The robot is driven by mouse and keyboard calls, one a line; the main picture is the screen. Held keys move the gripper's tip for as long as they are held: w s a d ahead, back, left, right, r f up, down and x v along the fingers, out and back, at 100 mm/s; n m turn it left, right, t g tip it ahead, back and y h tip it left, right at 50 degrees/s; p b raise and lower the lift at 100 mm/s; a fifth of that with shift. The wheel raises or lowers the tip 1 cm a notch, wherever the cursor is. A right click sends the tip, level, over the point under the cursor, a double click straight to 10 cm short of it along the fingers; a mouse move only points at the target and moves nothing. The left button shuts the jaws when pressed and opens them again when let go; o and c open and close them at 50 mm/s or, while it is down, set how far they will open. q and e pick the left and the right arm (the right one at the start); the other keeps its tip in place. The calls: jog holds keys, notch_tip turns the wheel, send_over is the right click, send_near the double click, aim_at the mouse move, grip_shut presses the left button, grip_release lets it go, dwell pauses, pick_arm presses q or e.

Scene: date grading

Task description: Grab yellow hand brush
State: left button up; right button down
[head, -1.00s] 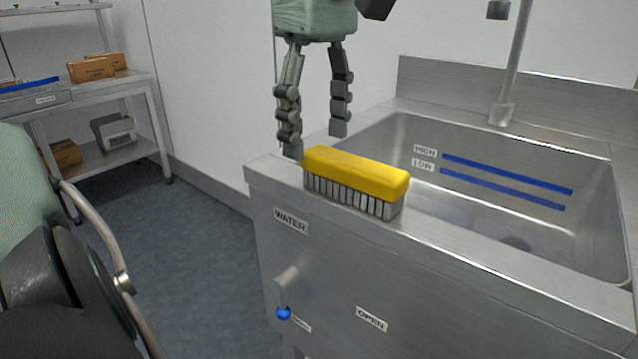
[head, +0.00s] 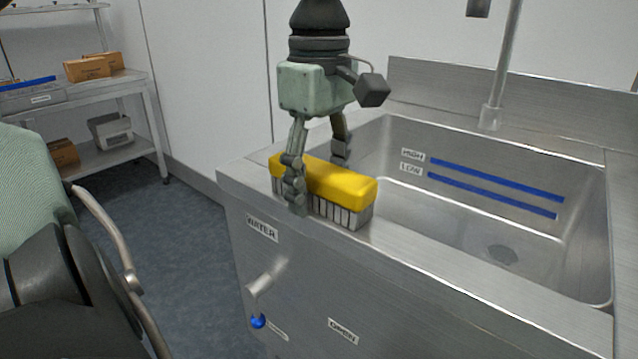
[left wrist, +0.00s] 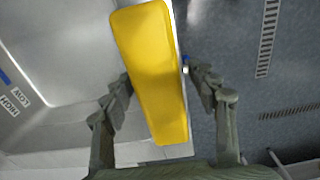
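The yellow hand brush (head: 341,185), with pale bristles facing down, lies on the front rim of the steel sink. My left gripper (head: 318,180) is over its left part in the head view, one finger on the near side and one on the far side. In the left wrist view the brush (left wrist: 154,75) runs between the two spread fingers of the gripper (left wrist: 160,95), with a gap visible on the right side. The gripper is open around the brush. My right gripper is not in view.
The sink basin (head: 470,230) opens behind and right of the brush, with a faucet (head: 500,75) at its back. A blue-tipped water lever (head: 258,320) sticks out from the front panel. A shelf with boxes (head: 88,68) stands at the far left.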

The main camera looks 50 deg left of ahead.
pick_arm(q)
jog(key=c, duration=1.1)
jog(key=shift+r, duration=0.1)
